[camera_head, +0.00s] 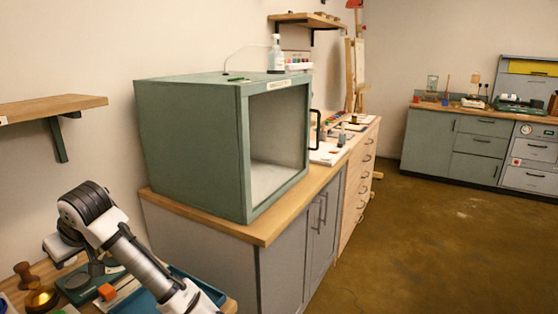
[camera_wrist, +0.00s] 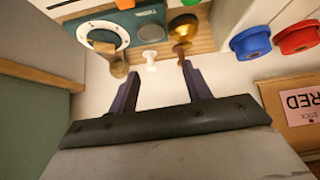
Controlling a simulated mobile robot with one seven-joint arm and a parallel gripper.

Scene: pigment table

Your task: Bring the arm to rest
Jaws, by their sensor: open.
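My arm (camera_head: 140,255) reaches in from the bottom of the head view and bends over the bench at the lower left. My gripper (camera_wrist: 160,82) shows in the wrist view with its two dark fingers spread apart and nothing between them. Past the fingertips are a brass-coloured piece with a wooden handle (camera_wrist: 183,30), a small white knob-like piece (camera_wrist: 150,60) and a wooden-handled piece (camera_wrist: 118,66). I cannot tell whether the fingers touch any of them. The fingertips are not clear in the head view.
A wall shelf (camera_head: 50,108) is at left. In the wrist view, blue (camera_wrist: 251,42) and red (camera_wrist: 296,38) caps and a box labelled RED (camera_wrist: 290,105) lie right. Brown floor (camera_head: 430,250) is clear.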

